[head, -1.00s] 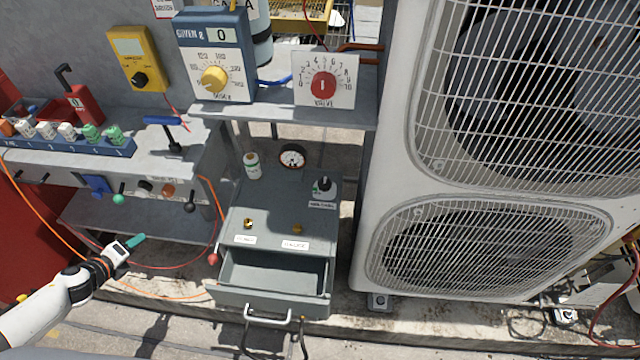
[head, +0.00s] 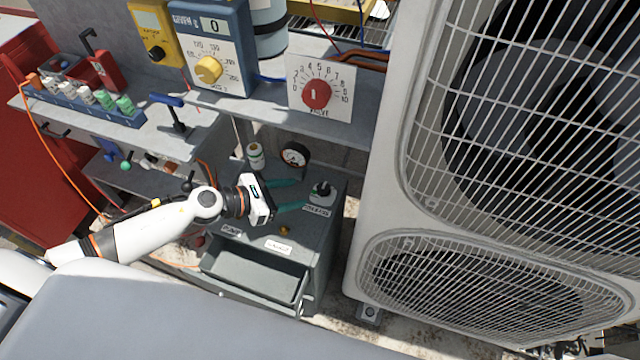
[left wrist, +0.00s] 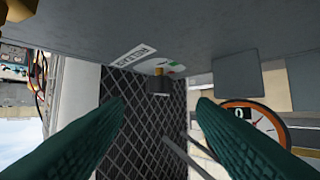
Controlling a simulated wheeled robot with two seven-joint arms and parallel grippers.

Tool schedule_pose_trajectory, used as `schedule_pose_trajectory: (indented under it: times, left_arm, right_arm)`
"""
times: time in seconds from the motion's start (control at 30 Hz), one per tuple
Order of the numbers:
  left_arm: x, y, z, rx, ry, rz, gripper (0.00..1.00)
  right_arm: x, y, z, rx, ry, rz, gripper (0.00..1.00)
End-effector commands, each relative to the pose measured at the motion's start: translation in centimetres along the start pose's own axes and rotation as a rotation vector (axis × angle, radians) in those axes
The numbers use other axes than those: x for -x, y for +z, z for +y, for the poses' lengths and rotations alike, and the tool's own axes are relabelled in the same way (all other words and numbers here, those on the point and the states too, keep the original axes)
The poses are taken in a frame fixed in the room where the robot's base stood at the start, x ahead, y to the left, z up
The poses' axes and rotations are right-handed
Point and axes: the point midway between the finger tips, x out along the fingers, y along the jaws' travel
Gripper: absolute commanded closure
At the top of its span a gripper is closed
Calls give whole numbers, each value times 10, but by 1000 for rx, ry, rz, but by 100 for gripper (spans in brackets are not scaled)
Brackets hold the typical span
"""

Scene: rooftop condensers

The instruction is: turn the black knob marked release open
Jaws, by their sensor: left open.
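The black knob (head: 322,188) stands on a small plate at the right of the grey cabinet top, with a white label (head: 317,211) in front of it. In the left wrist view the knob (left wrist: 159,84) shows between and beyond the fingers, beside its partly legible label (left wrist: 132,54). My left gripper (head: 302,194) is open, its two green fingers pointing right towards the knob, just left of it. In the left wrist view the gap between the fingers (left wrist: 160,106) looks empty. I cannot tell whether a finger touches the knob. My right gripper is not in view.
A round dial gauge (head: 294,155) and a small white bottle (head: 255,156) stand behind the gripper. An open drawer (head: 252,275) juts out below. A shelf with a red valve dial (head: 316,94) hangs above. The large condenser unit (head: 385,200) closes off the right.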

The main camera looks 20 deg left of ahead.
Motion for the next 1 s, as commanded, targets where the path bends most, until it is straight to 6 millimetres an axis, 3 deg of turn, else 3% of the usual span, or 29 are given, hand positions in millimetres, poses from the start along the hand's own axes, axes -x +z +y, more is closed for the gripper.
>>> schedule_pose_trajectory:
  times: [0.13,0.33,0.5,0.77,0.87,1.0]
  left_arm:
    - [-32,-3,0,2,0,5,48]
    - [-62,-1,0,2,-1,2,48]
    - [-73,-1,0,1,0,0,48]
    - [-75,0,0,1,0,0,48]
    - [-74,0,0,1,0,0,60]
    - [-74,0,0,1,0,0,83]
  right_arm:
    - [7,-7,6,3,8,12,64]
    - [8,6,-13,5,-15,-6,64]
    - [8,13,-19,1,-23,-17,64]
    - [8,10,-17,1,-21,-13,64]
    - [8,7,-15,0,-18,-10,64]
    - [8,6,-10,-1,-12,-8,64]
